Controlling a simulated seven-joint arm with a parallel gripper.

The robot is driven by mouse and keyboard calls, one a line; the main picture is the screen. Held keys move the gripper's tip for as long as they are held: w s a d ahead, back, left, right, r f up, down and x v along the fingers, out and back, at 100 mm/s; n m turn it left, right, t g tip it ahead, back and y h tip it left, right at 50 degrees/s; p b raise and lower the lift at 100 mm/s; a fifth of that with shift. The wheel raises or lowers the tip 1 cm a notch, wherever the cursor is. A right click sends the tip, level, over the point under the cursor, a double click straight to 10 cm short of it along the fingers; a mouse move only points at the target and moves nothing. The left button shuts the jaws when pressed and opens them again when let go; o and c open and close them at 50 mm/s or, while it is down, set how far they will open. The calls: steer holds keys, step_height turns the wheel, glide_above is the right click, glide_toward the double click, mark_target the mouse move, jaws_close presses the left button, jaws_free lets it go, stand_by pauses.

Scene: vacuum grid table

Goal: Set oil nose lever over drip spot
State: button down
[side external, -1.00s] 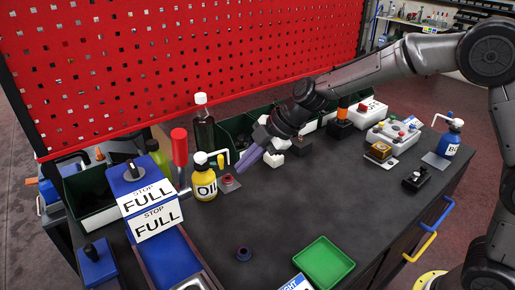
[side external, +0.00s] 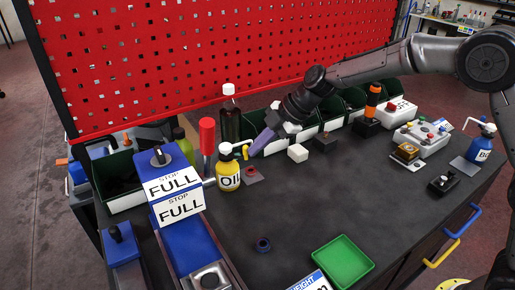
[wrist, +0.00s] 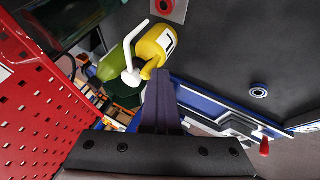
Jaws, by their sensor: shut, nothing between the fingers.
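The yellow oil bottle (side external: 228,178) stands upright on the dark table, left of centre. Its white nose lever (wrist: 128,52) shows in the wrist view, its bent end reaching toward the drip spot. The drip spot is a grey plate with a red ring (side external: 252,171), just right of the bottle; it also shows at the top of the wrist view (wrist: 166,7). My gripper (side external: 251,152) has its purple fingers shut and empty, beside the bottle's top near the lever. I cannot tell whether the fingers touch the lever.
A red-handled tool (side external: 207,138) and a dark bottle (side external: 230,120) stand close behind the oil bottle. The blue FULL stand (side external: 176,190) is at left.

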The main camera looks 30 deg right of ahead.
steer(key=shift+w+d+n+g, duration=0.1)
steer(key=shift+w+n+g, duration=0.2)
steer(key=shift+w+n, duration=0.2)
